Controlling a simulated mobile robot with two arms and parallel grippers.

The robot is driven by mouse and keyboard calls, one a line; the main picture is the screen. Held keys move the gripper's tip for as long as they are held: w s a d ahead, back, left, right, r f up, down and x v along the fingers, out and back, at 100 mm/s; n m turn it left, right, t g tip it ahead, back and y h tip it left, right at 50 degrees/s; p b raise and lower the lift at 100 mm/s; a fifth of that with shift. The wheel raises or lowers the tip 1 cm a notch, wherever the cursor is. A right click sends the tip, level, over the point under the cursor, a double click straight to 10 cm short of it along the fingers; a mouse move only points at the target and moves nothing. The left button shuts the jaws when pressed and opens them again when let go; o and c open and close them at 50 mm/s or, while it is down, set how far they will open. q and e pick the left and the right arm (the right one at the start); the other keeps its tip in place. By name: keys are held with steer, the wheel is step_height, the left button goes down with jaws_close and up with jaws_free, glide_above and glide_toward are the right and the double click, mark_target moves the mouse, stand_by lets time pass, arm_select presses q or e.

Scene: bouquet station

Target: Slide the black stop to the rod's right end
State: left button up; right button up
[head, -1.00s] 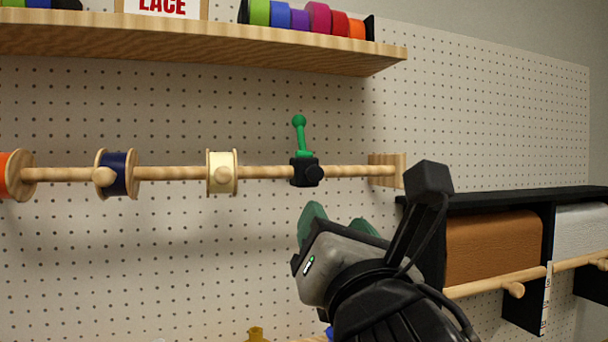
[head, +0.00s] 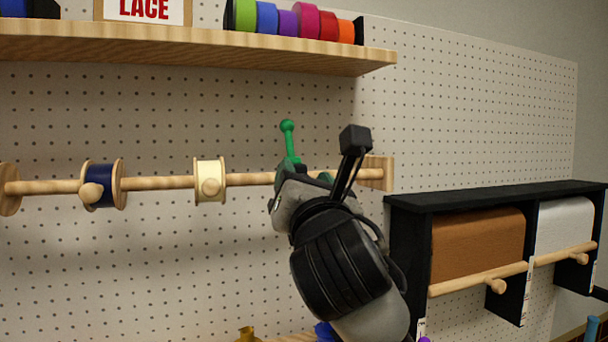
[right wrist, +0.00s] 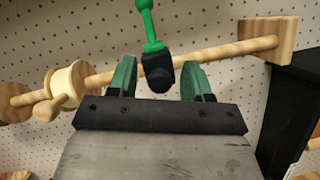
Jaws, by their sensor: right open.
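The black stop (right wrist: 158,72) with its green ball-ended lever (head: 288,138) sits on the wooden rod (head: 250,179). In the head view my right gripper (head: 303,175) hides the stop's body and only the lever shows above it. In the right wrist view my right gripper (right wrist: 158,80) is open, with one green finger on each side of the stop and gaps visible between. The rod's right end meets a wooden bracket (head: 378,172), with bare rod between it and the stop. My left gripper is not in view.
A cream spool (head: 210,170) and a blue spool (head: 106,187) hang on the rod to the left. A wooden shelf (head: 200,47) with ribbon rolls is above. A black rack (head: 480,202) with brown and white rolls stands to the right.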

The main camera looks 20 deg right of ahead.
steer(key=shift+w, duration=0.1)
steer(key=shift+c, duration=0.8)
jaws_close()
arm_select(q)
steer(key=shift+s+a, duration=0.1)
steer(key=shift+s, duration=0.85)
arm_select(e)
steer(key=shift+d, duration=0.1)
steer(key=shift+d, duration=0.3)
arm_select(q)
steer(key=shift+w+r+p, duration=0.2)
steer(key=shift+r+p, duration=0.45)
steer(key=shift+p, duration=0.05)
arm_select(e)
steer(key=d, duration=0.9)
steer(key=shift+w+d, duration=0.15)
steer(key=shift+d, duration=0.25)
